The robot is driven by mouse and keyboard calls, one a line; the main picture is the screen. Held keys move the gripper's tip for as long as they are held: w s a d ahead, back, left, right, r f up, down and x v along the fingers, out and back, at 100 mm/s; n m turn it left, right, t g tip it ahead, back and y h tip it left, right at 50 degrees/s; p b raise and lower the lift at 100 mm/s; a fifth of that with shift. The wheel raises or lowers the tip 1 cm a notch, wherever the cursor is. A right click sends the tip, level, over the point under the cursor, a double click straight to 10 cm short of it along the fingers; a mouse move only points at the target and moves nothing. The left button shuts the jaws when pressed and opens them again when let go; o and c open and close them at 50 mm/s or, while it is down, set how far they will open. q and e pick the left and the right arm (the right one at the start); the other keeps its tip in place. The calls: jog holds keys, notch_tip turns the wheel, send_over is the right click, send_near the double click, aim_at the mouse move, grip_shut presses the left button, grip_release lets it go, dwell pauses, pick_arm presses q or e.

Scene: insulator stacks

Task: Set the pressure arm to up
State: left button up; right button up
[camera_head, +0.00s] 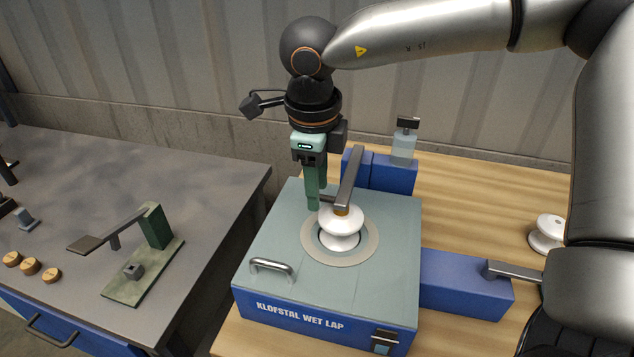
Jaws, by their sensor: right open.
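The grey pressure arm (351,178) runs forward from the blue block (379,170) at the back of the Klofstal wet lap (270,225). Its front end is low, over the white insulator (340,225) on the round plate, and appears to rest on its top. A short grey bar (330,199) sticks out leftward near that end. My right gripper (318,197) points down just left of the pressure arm, with its green fingers open around or beside the short bar; I cannot tell whether they touch it. My left gripper is not in view.
A curved metal handle (272,267) stands on the lap's front left. A blue side block (463,284) with a grey lever (515,271) lies at the right. Another white insulator (548,233) sits on the wooden table. A grey bench (120,185) with a green lever press (153,227) is at left.

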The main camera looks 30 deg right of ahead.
grip_shut()
dwell(1.4)
